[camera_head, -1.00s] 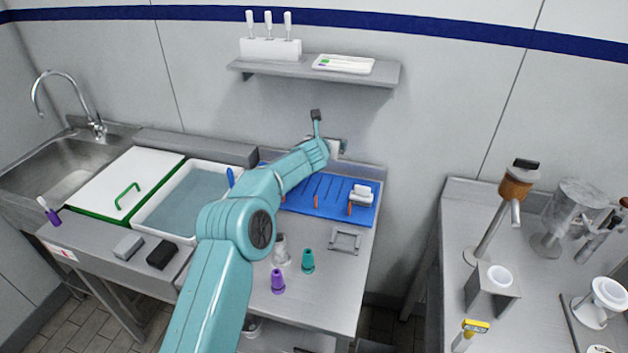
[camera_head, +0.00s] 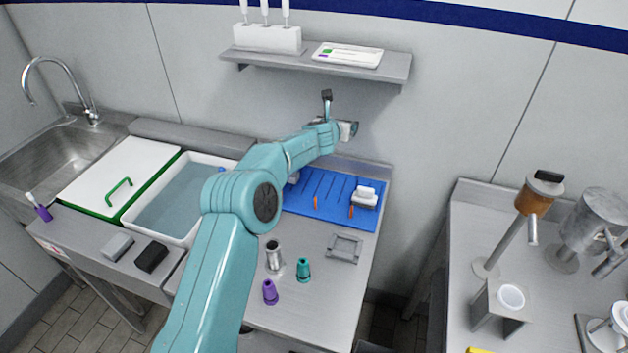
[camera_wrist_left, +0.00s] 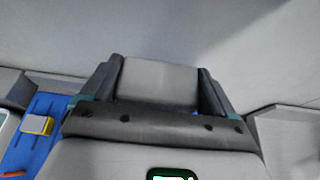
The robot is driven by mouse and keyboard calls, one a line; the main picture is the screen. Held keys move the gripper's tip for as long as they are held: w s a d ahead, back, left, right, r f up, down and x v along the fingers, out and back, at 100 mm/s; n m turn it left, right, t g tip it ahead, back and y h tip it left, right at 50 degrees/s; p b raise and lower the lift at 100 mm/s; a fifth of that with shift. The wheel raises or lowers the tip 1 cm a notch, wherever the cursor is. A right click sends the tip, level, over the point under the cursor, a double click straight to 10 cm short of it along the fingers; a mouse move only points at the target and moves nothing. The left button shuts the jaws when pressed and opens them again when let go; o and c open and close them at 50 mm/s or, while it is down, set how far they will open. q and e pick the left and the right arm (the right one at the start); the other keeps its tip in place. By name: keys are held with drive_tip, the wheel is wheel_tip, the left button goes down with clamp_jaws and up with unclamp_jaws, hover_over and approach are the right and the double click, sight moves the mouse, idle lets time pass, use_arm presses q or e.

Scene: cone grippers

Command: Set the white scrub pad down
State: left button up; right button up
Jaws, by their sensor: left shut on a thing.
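The white scrub pad (camera_wrist_left: 160,80) is between the fingers of my left gripper (camera_wrist_left: 160,92) in the left wrist view and looks pale grey there. In the head view my left gripper (camera_head: 347,131) is raised in front of the wall, above the back edge of the blue mat (camera_head: 318,208). The pad shows there only as a small pale patch, partly hidden by the gripper. My left gripper is shut on it, and it appears clear of the counter. My right gripper is in neither view.
A white block (camera_head: 365,194) sits on the mat's right part. A shelf (camera_head: 390,66) is above. A water basin (camera_head: 180,200) lies left.

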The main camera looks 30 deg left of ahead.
use_arm(q)
drive_tip(key=shift+w+a+f, duration=0.25)
drive_tip(key=shift+w+a, duration=0.15)
drive_tip(key=b, duration=1.3)
hover_over(335, 182)
wheel_tip(335, 182, down, 15)
drive_tip(key=shift+f, duration=0.1)
drive_tip(key=shift+s+f, duration=0.1)
drive_tip(key=shift+s, duration=0.05)
drive_tip(key=shift+f, duration=0.4)
drive_tip(key=f+b, duration=0.1)
drive_tip(key=f, duration=0.1)
drive_tip(key=f+b, duration=0.2)
drive_tip(key=shift+w, duration=0.2)
drive_tip(key=shift+s+r, duration=0.15)
drive_tip(key=shift+r, duration=0.05)
drive_tip(key=o, duration=0.8)
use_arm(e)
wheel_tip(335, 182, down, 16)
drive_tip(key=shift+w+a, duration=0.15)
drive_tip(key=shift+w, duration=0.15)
